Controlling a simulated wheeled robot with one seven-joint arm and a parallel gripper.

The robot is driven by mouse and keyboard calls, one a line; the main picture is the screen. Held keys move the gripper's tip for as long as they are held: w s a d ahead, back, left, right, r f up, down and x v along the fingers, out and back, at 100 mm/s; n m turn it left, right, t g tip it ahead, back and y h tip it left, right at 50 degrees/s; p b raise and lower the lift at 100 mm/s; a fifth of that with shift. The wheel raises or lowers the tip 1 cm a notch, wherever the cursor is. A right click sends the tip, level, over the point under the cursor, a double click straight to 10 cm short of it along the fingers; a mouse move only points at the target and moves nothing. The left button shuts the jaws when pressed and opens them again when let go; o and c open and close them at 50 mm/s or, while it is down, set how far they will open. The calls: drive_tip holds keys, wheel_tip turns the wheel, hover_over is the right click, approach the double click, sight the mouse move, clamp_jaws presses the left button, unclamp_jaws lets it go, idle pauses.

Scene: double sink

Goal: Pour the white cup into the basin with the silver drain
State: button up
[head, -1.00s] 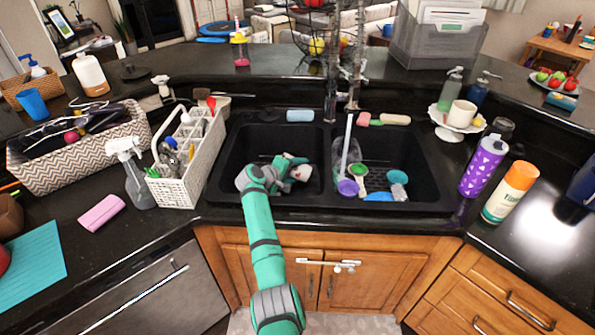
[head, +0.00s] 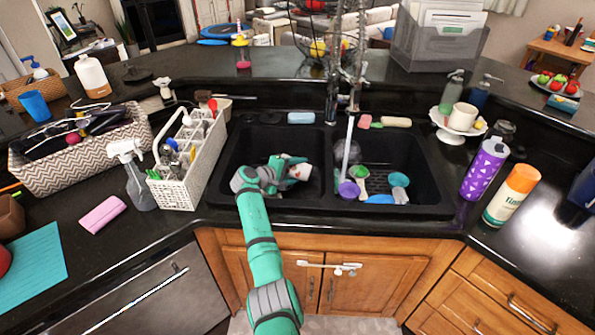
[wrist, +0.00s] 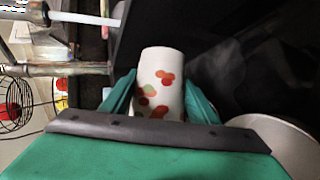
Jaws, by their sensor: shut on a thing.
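My gripper (head: 289,168) is down in the left basin (head: 240,145) of the black double sink. It is shut on a white cup (head: 300,172) with red, orange and green spots. In the wrist view the cup (wrist: 160,85) sits between the two green fingers (wrist: 157,98); its lower part is hidden behind the gripper. In the head view the cup is tilted and partly covered by my fingers. The right basin (head: 415,160) lies across a divider. I cannot make out a silver drain in either basin.
The right basin holds a purple scoop (head: 348,189), a green scoop (head: 361,173) and blue items. The faucet (head: 346,150) stands at the divider. A white caddy (head: 180,190) flanks the sink's left; a purple bottle (head: 486,168) stands right. A pale round object (wrist: 290,140) is near my gripper.

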drive_tip(key=shift+r, duration=0.1)
drive_tip(key=shift+w+a+r+n+h, duration=0.15)
drive_tip(key=shift+a+r+n+h, duration=0.1)
drive_tip(key=shift+r+n+h, duration=0.3)
drive_tip(key=shift+f, duration=0.15)
